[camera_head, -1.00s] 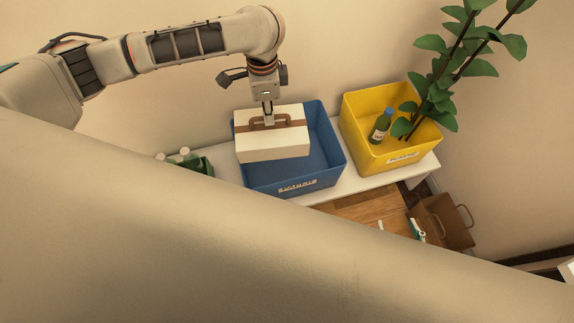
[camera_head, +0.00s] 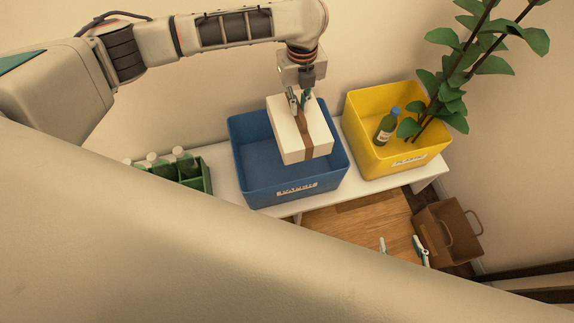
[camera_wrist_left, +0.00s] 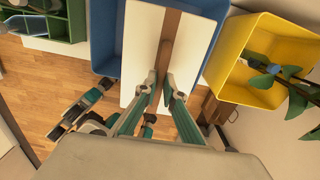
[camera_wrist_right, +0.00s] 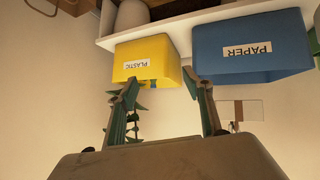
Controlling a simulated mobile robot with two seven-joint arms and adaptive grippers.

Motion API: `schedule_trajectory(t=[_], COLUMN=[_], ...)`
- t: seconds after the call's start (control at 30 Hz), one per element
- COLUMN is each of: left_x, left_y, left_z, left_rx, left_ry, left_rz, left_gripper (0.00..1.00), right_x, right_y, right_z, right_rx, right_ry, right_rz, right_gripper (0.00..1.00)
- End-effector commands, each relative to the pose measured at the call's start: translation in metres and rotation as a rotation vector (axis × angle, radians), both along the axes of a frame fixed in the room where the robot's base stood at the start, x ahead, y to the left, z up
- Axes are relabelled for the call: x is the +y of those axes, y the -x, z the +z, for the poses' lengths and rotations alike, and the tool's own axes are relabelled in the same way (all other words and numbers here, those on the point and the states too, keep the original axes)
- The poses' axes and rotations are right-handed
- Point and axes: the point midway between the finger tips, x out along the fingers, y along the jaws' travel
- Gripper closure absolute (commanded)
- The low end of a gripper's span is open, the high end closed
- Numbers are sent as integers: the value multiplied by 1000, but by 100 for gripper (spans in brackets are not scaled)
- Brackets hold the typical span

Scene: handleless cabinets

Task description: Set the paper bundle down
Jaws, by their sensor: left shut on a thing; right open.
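The paper bundle (camera_head: 319,136) is a white block with a brown strap around it. My left gripper (camera_head: 299,100) is shut on the strap at its top; the left wrist view shows both fingers (camera_wrist_left: 162,84) at the strap on the bundle (camera_wrist_left: 140,48). The bundle hangs over the right part of the blue bin (camera_head: 245,175), slightly tilted; whether it touches the rim or inside cannot be told. The blue bin reads PAPER in the right wrist view (camera_wrist_right: 222,50). My right gripper (camera_head: 402,244) is open and empty, low in front of the bench; it also shows in the right wrist view (camera_wrist_right: 161,82).
A yellow bin (camera_head: 372,165) labelled PLASTIC holds a green bottle (camera_head: 386,127). A green crate (camera_head: 197,178) with bottles is on the left of the white bench (camera_head: 436,169). A brown basket (camera_head: 440,235) stands on the floor at right.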

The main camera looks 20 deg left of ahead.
Motion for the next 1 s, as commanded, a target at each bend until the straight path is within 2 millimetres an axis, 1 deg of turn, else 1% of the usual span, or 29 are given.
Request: schedule_trajectory(t=[0.07, 0.17, 0.27, 0.3, 0.5, 0.8, 0.87, 0.93, 1.0], left_x=[-2, -2, -2, -2, -2, -1, -1, -1, -1], left_y=[-1, 0, 1, 2, 2, 3, 3, 4, 3], left_z=[-5, -22, -47, -57, -103, -173, -187, -202, -216], left_rx=[0, 6, 12, 12, 12, 14, 14, 14, 14], left_ry=[1, 0, 1, 1, 1, 0, 1, 0, 1], left_rz=[-20, -28, -26, -26, -25, -25, -24, -24, -24], left_gripper=[100, 100, 100, 100, 100, 100, 100, 100, 100], right_x=[0, 0, 1, 2, 8, 19, 19, 26, 32], right_y=[2, 6, 7, 6, -3, -2, -2, -11, -14], right_z=[-4, -12, -17, -17, -14, -22, -22, -11, -8], right_rx=[6, 16, 21, 17, -6, 3, 2, -25, -35], right_ry=[1, 0, -2, -4, -14, -31, -34, -57, -75], right_rz=[0, 1, 3, 5, 20, 35, 36, 40, 39], right_gripper=[49, 49, 49, 49, 49, 49, 49, 49, 49])
